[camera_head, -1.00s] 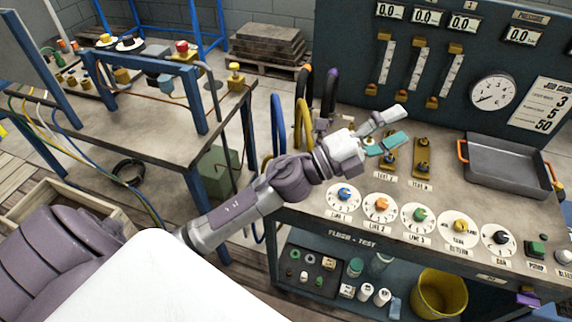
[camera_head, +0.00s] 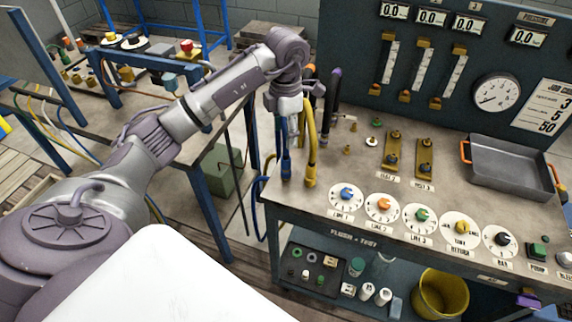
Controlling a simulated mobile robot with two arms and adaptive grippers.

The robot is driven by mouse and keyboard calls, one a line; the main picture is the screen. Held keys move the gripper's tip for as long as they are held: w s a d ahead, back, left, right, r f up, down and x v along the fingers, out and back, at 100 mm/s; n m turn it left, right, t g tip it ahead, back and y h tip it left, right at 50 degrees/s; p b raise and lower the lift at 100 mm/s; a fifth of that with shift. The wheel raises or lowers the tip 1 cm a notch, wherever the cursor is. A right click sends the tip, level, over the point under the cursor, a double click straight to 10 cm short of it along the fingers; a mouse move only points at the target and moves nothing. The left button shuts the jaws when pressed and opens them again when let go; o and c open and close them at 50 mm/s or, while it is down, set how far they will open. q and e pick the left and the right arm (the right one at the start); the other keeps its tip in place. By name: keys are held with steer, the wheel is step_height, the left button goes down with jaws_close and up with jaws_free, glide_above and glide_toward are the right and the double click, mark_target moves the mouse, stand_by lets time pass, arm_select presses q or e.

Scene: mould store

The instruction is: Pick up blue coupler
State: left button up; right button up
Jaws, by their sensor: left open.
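A blue hose (camera_head: 286,163) hangs at the left end of the test bench, with its lower end, the blue coupler, near the bench top. A yellow hose (camera_head: 311,150) hangs close on its right. My left gripper (camera_head: 294,122) points down over the top of the blue hose, beside the yellow one. It is open; its fingers partly overlap the hoses and hide the upper blue loop. I cannot tell whether they touch it. My right gripper is not in view.
Dark hoses with orange and purple ends (camera_head: 332,95) stand just behind. Brass test blocks (camera_head: 393,150), a row of dials (camera_head: 383,207) and a grey tray (camera_head: 508,170) are on the bench. A worktable (camera_head: 130,85) stands left, with a gap between.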

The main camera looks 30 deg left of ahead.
mark_target(286, 153)
arm_select(q)
step_height(286, 153, down, 7)
steer(key=shift+r+p, duration=0.15)
steer(key=shift+p, duration=0.45)
step_height(286, 153, down, 5)
steer(key=shift+s+r+p, duration=0.1)
steer(key=shift+p, duration=1)
steer(key=shift+f, duration=0.3)
jaws_close()
